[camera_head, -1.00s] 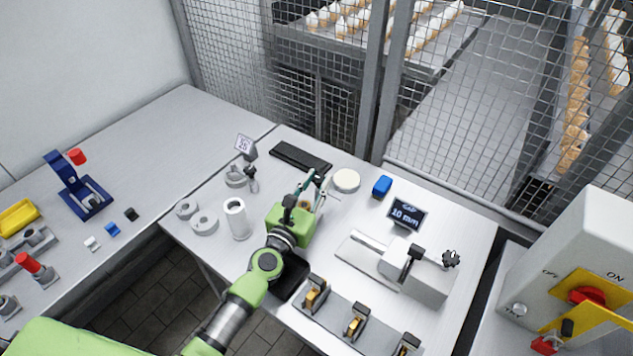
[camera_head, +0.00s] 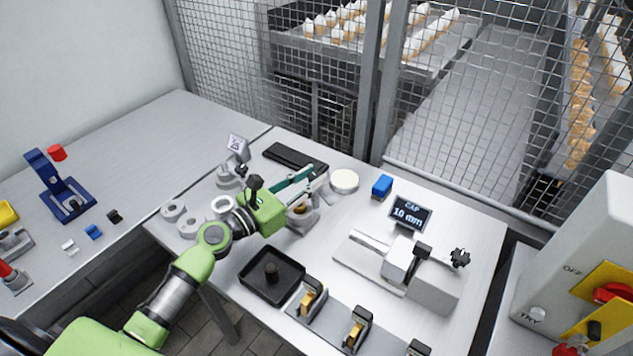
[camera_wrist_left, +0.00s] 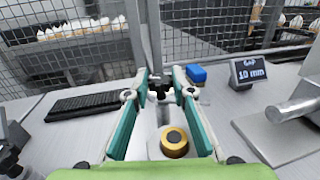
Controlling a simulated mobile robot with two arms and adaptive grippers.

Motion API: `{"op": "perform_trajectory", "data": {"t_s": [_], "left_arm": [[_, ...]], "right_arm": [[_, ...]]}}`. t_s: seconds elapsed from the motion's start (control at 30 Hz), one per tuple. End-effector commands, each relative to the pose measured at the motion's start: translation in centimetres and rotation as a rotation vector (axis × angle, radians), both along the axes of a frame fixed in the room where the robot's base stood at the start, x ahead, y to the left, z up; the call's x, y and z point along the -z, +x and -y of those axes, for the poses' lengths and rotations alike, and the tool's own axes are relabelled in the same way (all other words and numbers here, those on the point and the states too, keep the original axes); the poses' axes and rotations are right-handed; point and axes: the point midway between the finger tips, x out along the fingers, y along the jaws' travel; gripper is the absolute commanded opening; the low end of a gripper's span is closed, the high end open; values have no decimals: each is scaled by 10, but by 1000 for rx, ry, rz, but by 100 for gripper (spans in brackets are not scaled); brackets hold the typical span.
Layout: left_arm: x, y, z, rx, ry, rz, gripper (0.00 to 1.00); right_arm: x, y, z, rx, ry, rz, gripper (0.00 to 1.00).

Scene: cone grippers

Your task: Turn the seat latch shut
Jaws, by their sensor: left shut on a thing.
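My left gripper (camera_head: 314,171) reaches in from the left over the small grey stand (camera_head: 303,222) in the middle of the table. Its teal fingers also show in the left wrist view (camera_wrist_left: 160,90), with their tips shut on a small dark piece (camera_wrist_left: 159,92) that I take to be the seat latch. The fingers hide most of it, so its angle cannot be told. A grey upright post stands just behind the tips. A round brass-coloured part with a dark centre (camera_wrist_left: 175,141) sits on the stand below and between the fingers. My right gripper is not in view.
A black tray (camera_head: 290,292) with a dark knob lies in front of the stand. Grey rings (camera_head: 188,224) lie to the left. A keyboard (camera_head: 296,158), white disc (camera_head: 345,181), blue block (camera_head: 382,186) and gap display (camera_head: 408,213) stand behind and right. A clamp fixture (camera_head: 430,280) is at right.

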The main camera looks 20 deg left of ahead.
Motion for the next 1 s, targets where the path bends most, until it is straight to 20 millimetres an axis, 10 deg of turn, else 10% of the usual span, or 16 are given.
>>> {"op": "perform_trajectory", "data": {"t_s": [0.1,0.13,0.2,1.0], "left_arm": [[1,0,0,0,1,-2,0],[1,0,0,0,1,-2,25],[1,0,0,0,1,-2,40],[-42,0,1,2,5,3,40]], "right_arm": [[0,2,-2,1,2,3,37],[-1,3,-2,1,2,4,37],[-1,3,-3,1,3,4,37],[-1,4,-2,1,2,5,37]]}}
